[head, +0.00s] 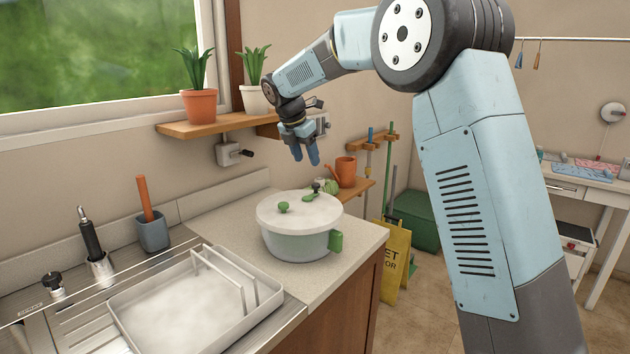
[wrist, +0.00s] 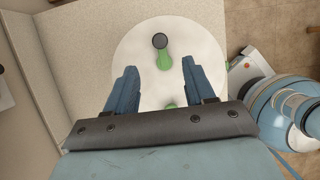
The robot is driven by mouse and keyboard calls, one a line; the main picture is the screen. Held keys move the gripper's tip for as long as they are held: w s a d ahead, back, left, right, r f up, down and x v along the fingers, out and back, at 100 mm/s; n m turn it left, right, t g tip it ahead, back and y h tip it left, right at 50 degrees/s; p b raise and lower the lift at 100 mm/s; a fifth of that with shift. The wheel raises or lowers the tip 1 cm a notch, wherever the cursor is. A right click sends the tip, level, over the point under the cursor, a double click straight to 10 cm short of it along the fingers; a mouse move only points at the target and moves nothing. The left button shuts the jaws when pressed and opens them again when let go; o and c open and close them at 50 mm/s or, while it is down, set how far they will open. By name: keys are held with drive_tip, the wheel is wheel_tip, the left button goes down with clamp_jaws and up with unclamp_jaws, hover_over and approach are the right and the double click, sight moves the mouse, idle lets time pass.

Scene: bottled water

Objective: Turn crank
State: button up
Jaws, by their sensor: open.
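A round white pot with a pale lid (head: 275,212) stands on the counter. On its lid are a green knob (head: 283,207) and a short green arm (head: 309,197) with a dark upright knob (head: 316,187), which looks like a crank. In the wrist view the green arm (wrist: 164,62) and dark knob (wrist: 160,41) lie beyond and between my fingers; another green part (wrist: 170,105) shows just past the gripper body. My gripper (head: 306,160) is open and empty, pointing down above the pot, apart from it. It also shows in the wrist view (wrist: 157,68).
A wall fitting with a dark lever (head: 232,152) is under the plant shelf (head: 220,124). A white tray (head: 195,310) sits left of the pot. An orange watering can (head: 346,171) is behind it. The counter (head: 220,225) has bare room left of the pot.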

sight(315, 184)
drive_tip(key=x, duration=0.9)
drive_tip(key=shift+f, duration=0.15)
drive_tip(key=shift+c, duration=0.2)
